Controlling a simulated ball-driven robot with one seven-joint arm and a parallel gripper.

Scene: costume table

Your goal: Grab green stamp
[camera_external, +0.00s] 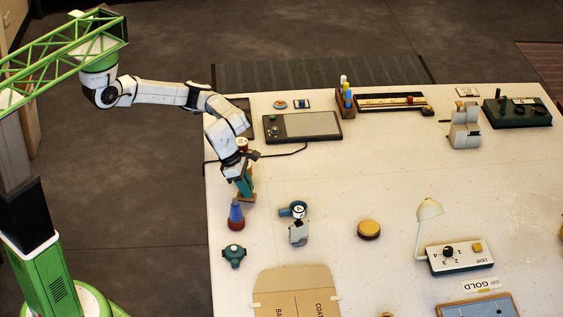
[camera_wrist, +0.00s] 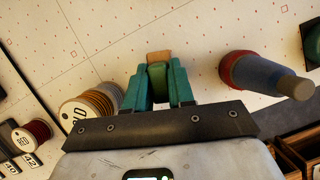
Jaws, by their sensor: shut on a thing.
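The green stamp (camera_wrist: 157,78) sits between the teal fingers of my gripper (camera_wrist: 160,88) in the wrist view, with a tan end (camera_wrist: 159,56) showing just beyond them. My gripper (camera_external: 244,184) is shut on it. In the external view it points down over the table's left side, and the stamp's brownish base (camera_external: 247,197) shows below the fingertips. The fingers hide most of the stamp. I cannot tell whether its base touches the table.
A blue and red cone (camera_external: 236,214) stands close in front of my gripper; it also shows in the wrist view (camera_wrist: 262,76). A dark green object (camera_external: 234,255) lies nearer the camera. A tablet (camera_external: 303,126) is behind to the right. The table's middle is fairly clear.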

